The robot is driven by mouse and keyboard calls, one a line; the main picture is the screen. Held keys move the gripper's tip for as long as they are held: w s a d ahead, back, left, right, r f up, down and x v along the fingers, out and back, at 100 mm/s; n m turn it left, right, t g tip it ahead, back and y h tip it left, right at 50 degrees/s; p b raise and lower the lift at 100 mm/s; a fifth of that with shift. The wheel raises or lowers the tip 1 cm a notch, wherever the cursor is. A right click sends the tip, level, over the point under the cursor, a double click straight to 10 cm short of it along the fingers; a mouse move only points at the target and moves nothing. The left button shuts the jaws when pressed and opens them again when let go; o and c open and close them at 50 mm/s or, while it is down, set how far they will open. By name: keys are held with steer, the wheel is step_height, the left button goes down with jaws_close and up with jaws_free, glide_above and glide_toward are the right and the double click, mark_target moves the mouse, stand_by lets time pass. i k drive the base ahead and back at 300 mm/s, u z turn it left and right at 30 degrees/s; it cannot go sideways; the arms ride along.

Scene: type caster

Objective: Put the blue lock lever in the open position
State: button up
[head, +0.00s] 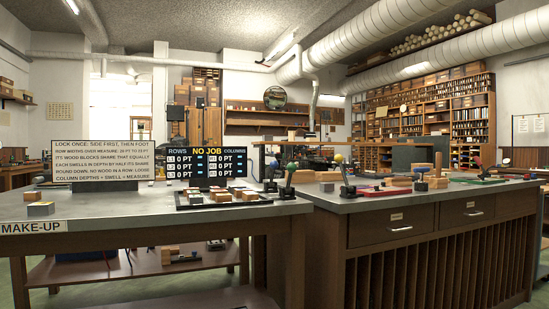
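Another lever with a yellow ball knob (340,158) stands on the right bench. A bluish spot (420,172) by the wooden blocks there may be another lever; I cannot tell. My gripper is not in view.
The make-up bench (120,212) carries an instruction sign (103,160), a dark display (207,163) and a tray of blocks (215,199). The right bench (400,203) has drawers and several small items. The front of the make-up bench is mostly clear.

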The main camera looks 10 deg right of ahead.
mark_target(273, 165)
steer(key=z, duration=0.45)
steer(key=i, duration=0.45)
steer(key=z, duration=0.55)
steer(key=i, duration=0.75)
steer(key=u, duration=0.2)
